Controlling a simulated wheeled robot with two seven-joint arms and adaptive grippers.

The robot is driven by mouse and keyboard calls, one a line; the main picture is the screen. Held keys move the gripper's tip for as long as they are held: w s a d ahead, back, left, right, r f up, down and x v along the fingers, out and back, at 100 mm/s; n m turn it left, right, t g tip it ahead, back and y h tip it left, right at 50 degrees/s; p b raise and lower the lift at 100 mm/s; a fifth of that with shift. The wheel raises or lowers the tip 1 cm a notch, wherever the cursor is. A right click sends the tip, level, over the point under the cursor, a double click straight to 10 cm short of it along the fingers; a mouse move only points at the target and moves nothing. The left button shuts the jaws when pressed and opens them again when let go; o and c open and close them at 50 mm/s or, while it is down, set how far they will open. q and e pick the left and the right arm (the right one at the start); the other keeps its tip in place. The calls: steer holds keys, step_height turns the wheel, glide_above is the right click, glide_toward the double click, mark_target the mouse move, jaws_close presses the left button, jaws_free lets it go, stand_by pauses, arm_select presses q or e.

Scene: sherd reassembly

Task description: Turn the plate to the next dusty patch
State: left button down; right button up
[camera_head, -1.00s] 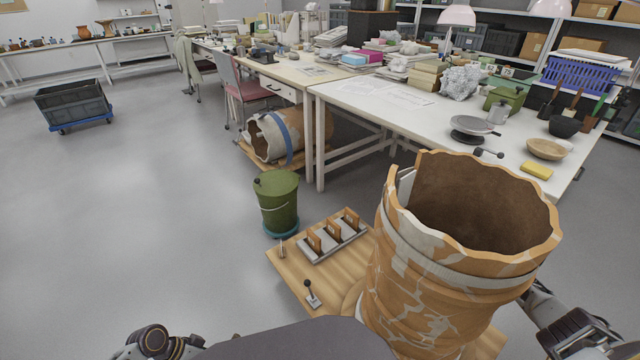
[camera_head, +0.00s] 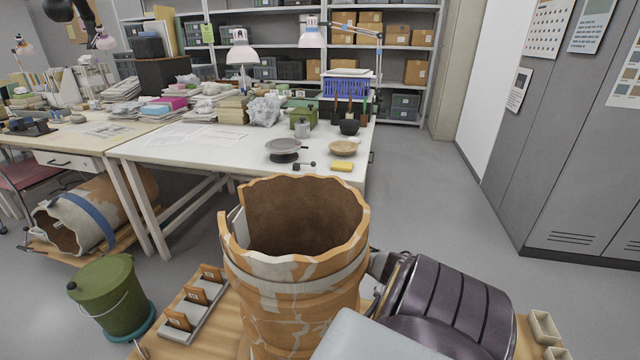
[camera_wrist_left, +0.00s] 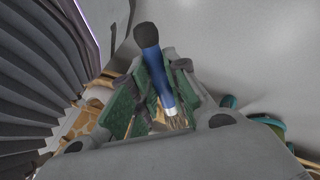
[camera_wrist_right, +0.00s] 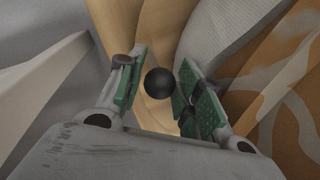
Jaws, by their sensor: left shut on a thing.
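A tall jar (camera_head: 295,290), orange-brown with pale patches and a jagged rim, stands upright in the head view. The plate beneath it is not clearly visible there. In the right wrist view the jar's patterned wall (camera_wrist_right: 295,110) is at the right. A round black knob (camera_wrist_right: 160,83) sits between the fingers of my right gripper (camera_wrist_right: 160,85), which is open with gaps beside the knob. In the left wrist view my left gripper (camera_wrist_left: 155,92) is shut on a brush (camera_wrist_left: 158,75) with a blue, black-ended handle and pale bristles. I cannot make out dusty patches.
A wooden board (camera_head: 225,325) carries a rack (camera_head: 195,312) of brown pieces left of the jar. A green bucket (camera_head: 112,295) stands further left. A white worktable (camera_head: 220,150) is behind the jar. Grey cabinets (camera_head: 560,160) stand right; open floor (camera_head: 425,190) lies between.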

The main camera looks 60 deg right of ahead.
steer(key=shift+o, duration=0.8)
steer(key=shift+d+r, duration=0.1)
steer(key=shift+r, duration=0.1)
steer(key=shift+r, duration=0.15)
step_height(320, 180, up, 11)
steer(key=d, duration=0.2)
steer(key=shift+s, duration=0.2)
steer(key=shift+c, duration=0.3)
steer(key=c, duration=1)
steer(key=shift+s+d, duration=0.1)
steer(key=shift+s, duration=0.1)
jaws_close()
